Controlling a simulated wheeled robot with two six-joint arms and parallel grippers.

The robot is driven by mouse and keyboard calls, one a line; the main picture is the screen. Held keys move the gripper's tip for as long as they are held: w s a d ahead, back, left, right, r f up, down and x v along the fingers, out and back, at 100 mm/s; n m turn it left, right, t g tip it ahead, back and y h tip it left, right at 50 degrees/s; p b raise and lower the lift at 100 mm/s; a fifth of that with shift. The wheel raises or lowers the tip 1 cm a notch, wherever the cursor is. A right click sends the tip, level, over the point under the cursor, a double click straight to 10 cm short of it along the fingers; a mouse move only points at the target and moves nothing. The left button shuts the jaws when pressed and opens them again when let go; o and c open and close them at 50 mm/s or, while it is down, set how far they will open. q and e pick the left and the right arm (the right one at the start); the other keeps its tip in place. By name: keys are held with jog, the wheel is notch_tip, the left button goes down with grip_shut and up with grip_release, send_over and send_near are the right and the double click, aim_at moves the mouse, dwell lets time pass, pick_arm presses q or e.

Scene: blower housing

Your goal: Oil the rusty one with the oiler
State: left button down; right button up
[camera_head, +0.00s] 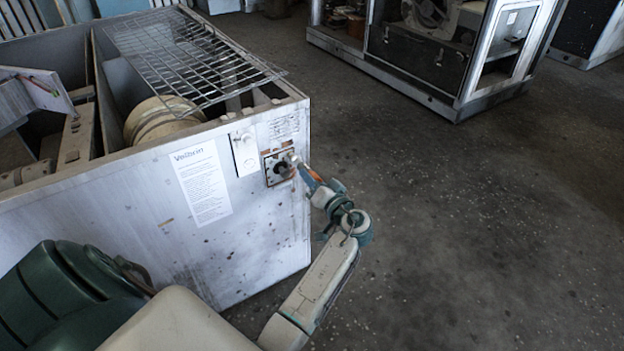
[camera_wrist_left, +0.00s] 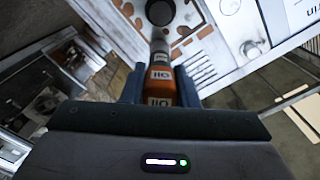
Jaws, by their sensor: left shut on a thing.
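My left gripper (camera_head: 311,178) is in front of the blower housing's panel, its fingers pointing at a small square plate (camera_head: 269,179) with a dark knob (camera_head: 282,169). It is shut on the oiler, which shows as a bit of orange in the head view. In the left wrist view the oiler (camera_wrist_left: 160,85) is orange with an upside-down oil label, between the fingers. Its nozzle (camera_wrist_left: 160,42) points at a dark round part (camera_wrist_left: 160,12). I cannot tell whether the tip touches it. Rust-brown patches edge the plate. My right gripper is not in view.
The grey housing (camera_head: 120,215) is open on top, with a wire rack (camera_head: 195,60) and a cream drum (camera_head: 160,122). A paper notice (camera_head: 203,183) and a white switch plate (camera_head: 244,152) are left of the knob. A cabinet (camera_head: 430,60) stands behind; floor at right is clear.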

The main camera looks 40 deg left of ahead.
pick_arm(q)
jog(key=shift+s+d+f, duration=0.1)
jog(key=shift+s+d, duration=0.05)
jog(key=shift+d, duration=0.3)
jog(key=b+v, duration=0.2)
jog(key=v, duration=0.4)
dwell(0.4)
dwell(2.1)
